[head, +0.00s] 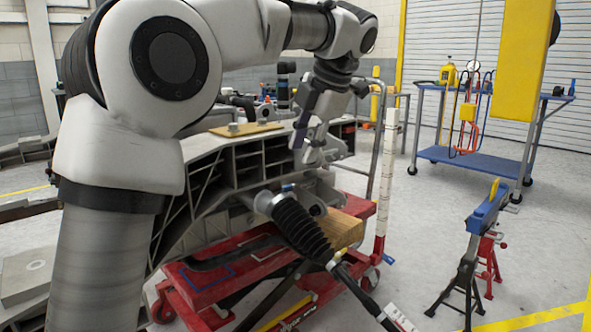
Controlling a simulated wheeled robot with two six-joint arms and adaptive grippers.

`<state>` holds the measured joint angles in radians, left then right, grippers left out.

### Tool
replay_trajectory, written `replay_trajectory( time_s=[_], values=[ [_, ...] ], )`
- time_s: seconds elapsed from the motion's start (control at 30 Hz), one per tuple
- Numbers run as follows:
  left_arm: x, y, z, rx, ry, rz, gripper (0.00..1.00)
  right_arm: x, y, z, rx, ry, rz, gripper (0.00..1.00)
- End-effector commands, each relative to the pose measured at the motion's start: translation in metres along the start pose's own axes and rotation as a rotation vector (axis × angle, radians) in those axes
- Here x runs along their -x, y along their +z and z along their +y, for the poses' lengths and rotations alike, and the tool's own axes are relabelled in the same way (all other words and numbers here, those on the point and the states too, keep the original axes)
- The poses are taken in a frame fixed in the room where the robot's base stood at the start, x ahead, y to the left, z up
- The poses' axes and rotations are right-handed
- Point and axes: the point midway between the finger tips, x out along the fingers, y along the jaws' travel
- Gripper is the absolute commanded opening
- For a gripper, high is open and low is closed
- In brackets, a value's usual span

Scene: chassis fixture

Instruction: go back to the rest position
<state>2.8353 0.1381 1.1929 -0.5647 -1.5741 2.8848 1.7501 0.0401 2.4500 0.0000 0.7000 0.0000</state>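My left arm comes in from the left and arches across the top of the head view. My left gripper (311,155) hangs down from its end, near the middle, in front of or over the right end of the grey chassis part (205,180). I cannot tell whether it touches that part. Its fingers blend with the grey metal behind, so their opening is unclear, and I make out no held object. My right gripper is not in view.
A red wheeled cart (215,280) under the chassis carries a wooden block (343,229). A black ribbed boot on a rod (300,228) slants out towards the front. A blue cart (470,160) and a blue-topped stand (487,210) are at right, with clear floor between.

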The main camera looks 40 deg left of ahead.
Motion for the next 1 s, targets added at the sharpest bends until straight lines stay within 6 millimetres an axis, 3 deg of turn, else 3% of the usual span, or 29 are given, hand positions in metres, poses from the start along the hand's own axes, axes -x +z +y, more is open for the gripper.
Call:
replay_trajectory(
  time_s=[0.1, 0.2, 0.77, 1.0],
  values=[
    [0.021, 0.001, 0.0, 0.001, 0.001, -0.001, 0.32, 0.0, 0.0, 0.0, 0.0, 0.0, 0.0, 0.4],
    [0.029, 0.001, 0.0, 0.0, 0.0, 0.0, 0.32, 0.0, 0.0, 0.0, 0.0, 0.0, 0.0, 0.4],
    [0.032, 0.0, 0.001, 0.0, -0.001, 0.001, 0.32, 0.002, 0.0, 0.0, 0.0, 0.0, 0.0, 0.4],
    [0.072, -0.002, 0.019, 0.0, -0.001, 0.0, 0.32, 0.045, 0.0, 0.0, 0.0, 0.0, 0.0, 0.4]
  ],
)
